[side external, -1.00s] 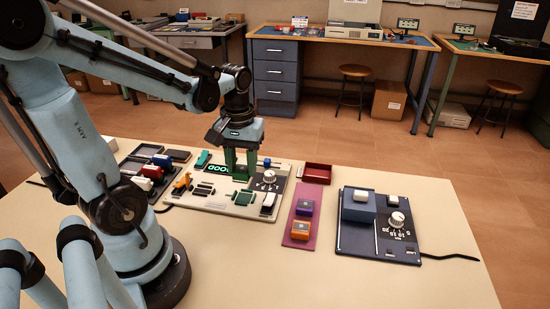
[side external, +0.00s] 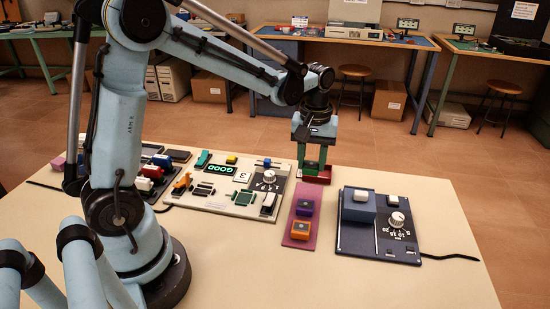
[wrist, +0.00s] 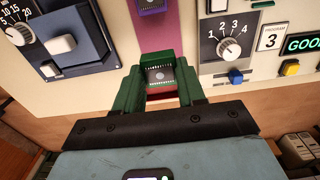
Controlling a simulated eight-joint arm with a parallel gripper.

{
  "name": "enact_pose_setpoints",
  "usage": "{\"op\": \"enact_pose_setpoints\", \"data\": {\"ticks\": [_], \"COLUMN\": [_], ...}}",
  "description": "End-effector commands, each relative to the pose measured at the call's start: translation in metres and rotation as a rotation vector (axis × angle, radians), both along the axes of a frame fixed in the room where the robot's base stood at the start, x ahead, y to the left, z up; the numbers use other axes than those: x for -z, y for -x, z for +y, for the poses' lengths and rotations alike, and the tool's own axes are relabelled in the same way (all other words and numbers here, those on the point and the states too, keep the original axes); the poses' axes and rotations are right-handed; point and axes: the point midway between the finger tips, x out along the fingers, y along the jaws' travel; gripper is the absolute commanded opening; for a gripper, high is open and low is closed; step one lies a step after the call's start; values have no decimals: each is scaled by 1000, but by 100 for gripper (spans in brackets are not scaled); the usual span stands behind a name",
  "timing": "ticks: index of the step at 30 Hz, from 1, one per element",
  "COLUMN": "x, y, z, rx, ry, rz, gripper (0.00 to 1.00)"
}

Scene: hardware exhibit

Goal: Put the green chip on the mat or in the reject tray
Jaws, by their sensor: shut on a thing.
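My gripper (side external: 312,169) is shut on the green chip (wrist: 161,77), which has a dark top with a pale dot. In the side view, the chip sits low between the green fingers, right at the red tray (side external: 326,181) at the mat's far end. The fingers hide part of the tray, and I cannot tell whether the chip touches it. Some red shows below the chip in the wrist view. The pink-purple mat (side external: 290,238) holds a purple chip (side external: 304,208) and an orange chip (side external: 300,231); its far part is bare.
Left of the mat is a pale test panel (side external: 215,204) with a dial, a "3" window and a lit display (side external: 221,171) reading GOOD. Right of the mat is a dark panel (side external: 375,245) with a blue block and a dial. Several coloured parts lie at far left.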

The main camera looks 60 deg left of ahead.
Motion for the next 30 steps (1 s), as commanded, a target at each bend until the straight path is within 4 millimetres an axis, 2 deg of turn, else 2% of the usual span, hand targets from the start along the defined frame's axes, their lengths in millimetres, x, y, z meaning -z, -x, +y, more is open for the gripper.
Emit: {"op": "enact_pose_setpoints", "data": {"ticks": [9, 15, 30], "x": [33, 46, 51], "y": [0, 0, 1], "z": [0, 1, 1], "rx": [0, 0, 0], "ry": [0, 0, 0], "rz": [0, 0, 0], "gripper": [17, 17, 17]}}
